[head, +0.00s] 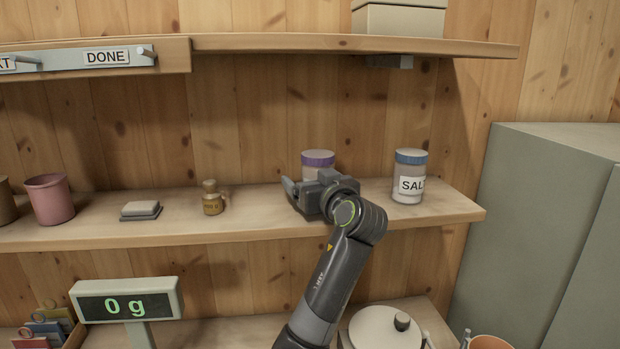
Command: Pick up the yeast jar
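A jar with a purple lid (318,158) stands on the middle shelf, mostly hidden behind my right gripper. Its label cannot be read, so I cannot confirm it is the yeast jar. My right gripper (310,186) is in front of this jar, its arm rising from the bottom of the view. One finger shows out to the left, clear of the jar's left side, and the gripper looks open. The other finger is hidden behind the wrist. I see no clear contact with the jar. My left gripper is not in view.
A blue-lidded salt jar (409,178) stands close to the right on the shelf (250,224). To the left are a small corked bottle (212,199), a grey block (141,210) and a pink cup (50,199). An upper shelf (340,43) hangs above. The scale display (126,304) reads 0 g.

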